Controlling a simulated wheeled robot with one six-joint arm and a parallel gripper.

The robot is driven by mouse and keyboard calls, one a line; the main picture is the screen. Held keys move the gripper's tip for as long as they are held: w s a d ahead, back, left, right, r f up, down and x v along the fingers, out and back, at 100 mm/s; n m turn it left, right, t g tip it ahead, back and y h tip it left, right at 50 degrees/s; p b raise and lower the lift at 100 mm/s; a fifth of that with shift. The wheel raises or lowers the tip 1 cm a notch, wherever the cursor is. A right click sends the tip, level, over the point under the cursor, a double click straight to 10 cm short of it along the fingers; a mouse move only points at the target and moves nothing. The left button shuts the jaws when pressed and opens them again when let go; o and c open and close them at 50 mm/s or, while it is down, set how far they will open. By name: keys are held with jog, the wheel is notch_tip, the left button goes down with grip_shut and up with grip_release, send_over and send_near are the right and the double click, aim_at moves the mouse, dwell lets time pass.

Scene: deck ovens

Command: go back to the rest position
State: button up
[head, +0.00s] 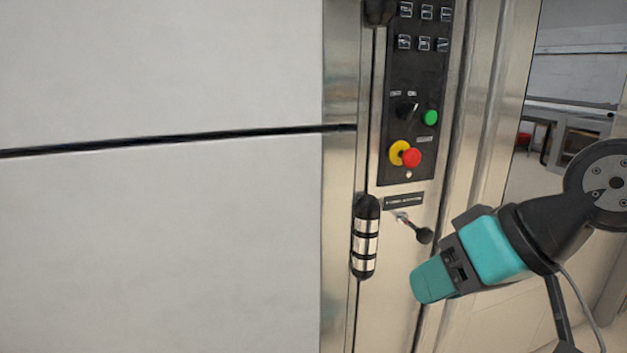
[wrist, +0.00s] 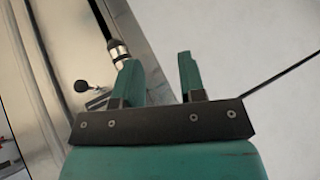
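My gripper (wrist: 158,78) shows in the wrist view with its two teal fingers spread apart and nothing between them. In the head view my gripper (head: 428,284) is at the lower right, in front of the oven's steel front and below the small lever. There its fingers overlap, so the gap is hidden. A black and silver handle (head: 366,238) stands upright on the oven front, left of my gripper and apart from it in the picture. Part of the handle (wrist: 119,50) shows behind the left finger in the wrist view.
A black control panel (head: 417,95) has switches, a green button and a red stop button (head: 411,158). A lever with a black knob (head: 424,235) sticks out close above my gripper; the wrist view shows the knob (wrist: 81,86) too. A pale flat wall (head: 160,230) fills the left.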

jog(key=s+f+n+g+h+p, duration=0.1)
jog(key=s+f+n+g+h, duration=0.3)
jog(key=s, duration=0.5)
notch_tip(320, 180, up, 16)
jog(key=m+y+p, duration=0.1)
jog(key=p, duration=1.3)
jog(key=shift+d+m+g, duration=0.3)
jog(key=shift+g, duration=0.1)
